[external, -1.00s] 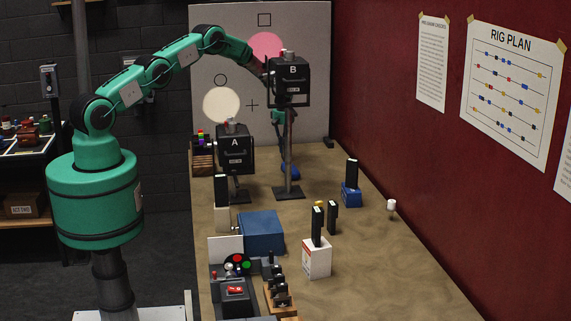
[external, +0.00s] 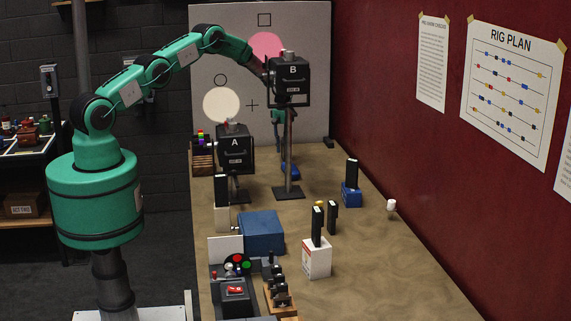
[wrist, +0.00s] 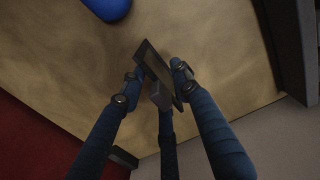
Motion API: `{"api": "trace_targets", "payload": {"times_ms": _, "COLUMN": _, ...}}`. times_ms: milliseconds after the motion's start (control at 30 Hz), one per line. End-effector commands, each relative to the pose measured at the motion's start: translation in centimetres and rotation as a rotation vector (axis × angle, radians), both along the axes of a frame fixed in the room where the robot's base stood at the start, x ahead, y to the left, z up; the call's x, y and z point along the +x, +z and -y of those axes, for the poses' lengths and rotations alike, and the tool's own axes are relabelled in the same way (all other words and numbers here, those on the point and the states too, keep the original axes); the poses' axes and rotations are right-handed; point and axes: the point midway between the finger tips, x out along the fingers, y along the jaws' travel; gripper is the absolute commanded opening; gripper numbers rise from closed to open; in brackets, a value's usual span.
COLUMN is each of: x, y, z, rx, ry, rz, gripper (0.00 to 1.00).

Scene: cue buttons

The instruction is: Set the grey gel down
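In the wrist view, the grey gel (wrist: 158,68) is a thin dark plate with a small grey block on it, seen at a slant. My gripper (wrist: 157,75) has its blue fingers on both sides of the plate and is shut on it. Tan table top (wrist: 215,50) shows beyond the plate; the gap below the plate is hard to judge. In the external view, my arm reaches to the far end of the table, behind lamp B (external: 288,80). The lamp and its stand hide most of my gripper and the gel there.
A blue object (wrist: 107,7) lies on the table in the wrist view. Lamp A (external: 234,150) stands left of lamp B. Several dark upright pieces, one in a blue block (external: 351,194), stand nearer. The table's right side (external: 400,260) is mostly clear, beside the red wall.

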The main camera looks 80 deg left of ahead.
Motion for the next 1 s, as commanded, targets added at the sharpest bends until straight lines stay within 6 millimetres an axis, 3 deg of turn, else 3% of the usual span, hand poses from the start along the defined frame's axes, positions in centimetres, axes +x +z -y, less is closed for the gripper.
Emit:
{"api": "trace_targets", "payload": {"times_ms": 267, "x": 0.0, "y": 3.1, "z": -0.1, "rx": 0.001, "ry": 0.000, "rz": 0.002, "gripper": 0.31}}
{"api": "trace_targets", "payload": {"times_ms": 700, "x": -0.1, "y": 9.7, "z": -0.2, "rx": 0.001, "ry": 0.000, "rz": 0.002, "gripper": 0.31}}
{"api": "trace_targets", "payload": {"times_ms": 1000, "x": -0.2, "y": 11.5, "z": -0.2, "rx": 0.000, "ry": 0.000, "rz": 0.000, "gripper": 0.31}}
